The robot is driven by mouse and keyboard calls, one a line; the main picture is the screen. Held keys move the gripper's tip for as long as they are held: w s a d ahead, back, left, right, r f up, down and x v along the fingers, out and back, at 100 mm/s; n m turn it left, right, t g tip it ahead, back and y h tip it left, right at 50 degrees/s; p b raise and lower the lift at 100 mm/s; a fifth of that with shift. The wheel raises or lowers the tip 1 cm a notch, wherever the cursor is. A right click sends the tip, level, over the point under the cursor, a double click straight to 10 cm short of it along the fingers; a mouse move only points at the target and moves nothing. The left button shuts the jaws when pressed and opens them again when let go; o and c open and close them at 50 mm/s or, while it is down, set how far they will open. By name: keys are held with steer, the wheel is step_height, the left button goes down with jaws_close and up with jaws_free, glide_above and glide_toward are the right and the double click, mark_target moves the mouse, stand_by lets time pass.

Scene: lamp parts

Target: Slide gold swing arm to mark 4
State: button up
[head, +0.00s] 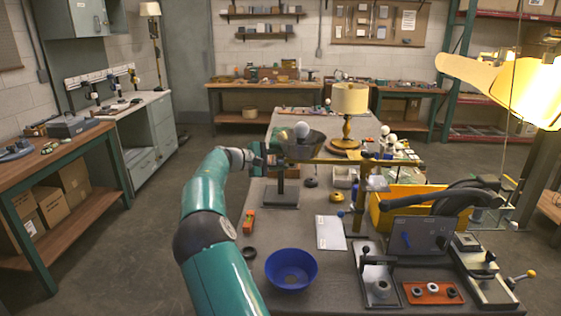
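The gold swing arm (345,161) is a thin horizontal bar across the middle of the table, on an upright gold post (360,200). A dark bowl-shaped shade (306,150) with a white bulb (302,130) shows at its left end. My gripper (266,160) is at the left of the shade, close to it and to the bar's left end. The fingers are small and partly hidden, so I cannot tell whether they are open or touch anything. No numbered marks are legible.
A black stand (281,195) is below my gripper. A blue bowl (291,268), white paper (330,232) and an orange block (248,221) lie nearer. A yellow bin (405,208) and clamp fixtures crowd the right. A table lamp (348,100) stands behind the bar.

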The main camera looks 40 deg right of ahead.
steer(key=v, duration=1.3)
steer(key=shift+r, duration=0.1)
steer(key=s+a+f+m+t+y, duration=0.1)
steer(key=s+a+t+y, duration=0.4)
steer(key=s+a, duration=1.2)
steer(key=s+a+f+m+t+y, duration=0.1)
steer(key=s+a+f+t+y, duration=0.3)
steer(key=s+a+y, duration=0.5)
steer(key=s+a+t, duration=0.1)
steer(key=s+a, duration=0.8)
steer(key=a, duration=0.2)
steer(key=shift+a+m+y, duration=0.2)
steer(key=shift+m+y, duration=0.2)
